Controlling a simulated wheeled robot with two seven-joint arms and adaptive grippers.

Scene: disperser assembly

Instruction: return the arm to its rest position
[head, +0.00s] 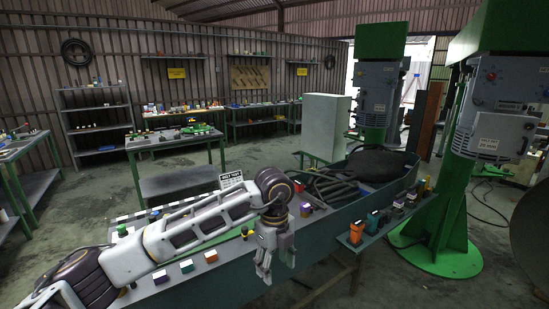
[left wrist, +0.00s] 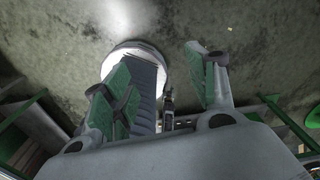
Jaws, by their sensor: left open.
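My left arm (head: 190,235) comes in from the lower left and reaches across the green workbench (head: 215,278). My left gripper (head: 275,272) hangs with its fingers pointing down, over the front side of the workbench. It is open and I see nothing between its fingers. In the left wrist view the two green-padded fingers (left wrist: 162,65) are spread apart, with the concrete floor below them. My right arm and gripper are not in view.
Small coloured blocks (head: 186,266) sit along the workbench's front ledge, close to my left arm. More coloured parts (head: 373,221) sit on a ledge to the right of the gripper. Black hoses (head: 345,187) lie in the bench. A green machine stand (head: 440,215) rises at the right.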

